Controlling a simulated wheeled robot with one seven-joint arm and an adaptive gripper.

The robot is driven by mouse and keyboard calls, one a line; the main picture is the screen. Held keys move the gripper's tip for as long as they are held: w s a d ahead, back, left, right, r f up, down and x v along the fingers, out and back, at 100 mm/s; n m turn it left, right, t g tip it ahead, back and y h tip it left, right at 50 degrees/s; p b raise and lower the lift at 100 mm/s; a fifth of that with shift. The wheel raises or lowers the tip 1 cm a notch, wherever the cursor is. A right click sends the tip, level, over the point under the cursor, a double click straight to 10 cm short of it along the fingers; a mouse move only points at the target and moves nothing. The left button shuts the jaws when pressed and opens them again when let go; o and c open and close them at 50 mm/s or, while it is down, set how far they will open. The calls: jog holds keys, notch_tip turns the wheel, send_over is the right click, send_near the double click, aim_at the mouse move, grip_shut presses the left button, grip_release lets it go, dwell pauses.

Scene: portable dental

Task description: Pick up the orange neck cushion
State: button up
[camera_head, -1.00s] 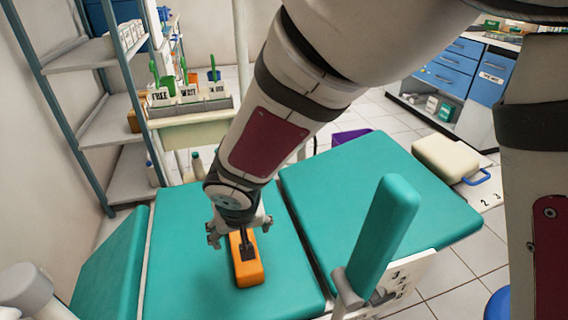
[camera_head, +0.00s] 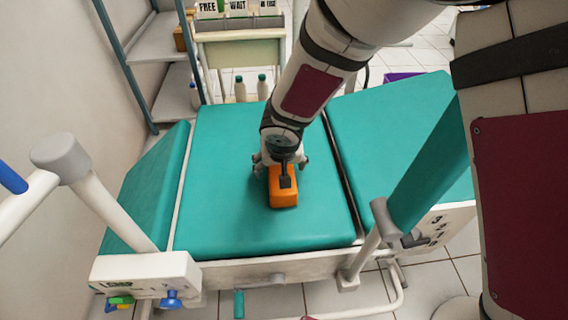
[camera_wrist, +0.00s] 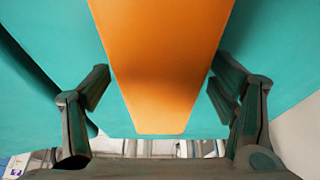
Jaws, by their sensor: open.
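The orange neck cushion (camera_head: 283,193) is a small block lying on the teal seat pad of the dental chair (camera_head: 225,215). My gripper (camera_head: 283,166) is above its far end and hides part of it in the head view. In the wrist view the cushion (camera_wrist: 162,65) runs down the middle between the two fingers of my gripper (camera_wrist: 162,105). The fingers are open, one on each side, with a gap to the cushion on both sides. I cannot tell how high the fingertips are above the pad.
A teal armrest (camera_head: 425,170) stands at the right of the chair. A white rail with a grey knob (camera_head: 60,157) rises at the left. A shelf rack (camera_head: 165,85) and a small cart (camera_head: 240,50) stand behind. The pad around the cushion is clear.

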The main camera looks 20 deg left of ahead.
jog(key=shift+c, duration=0.5)
jog(key=c, duration=1.2)
jog(key=shift+r, duration=0.1)
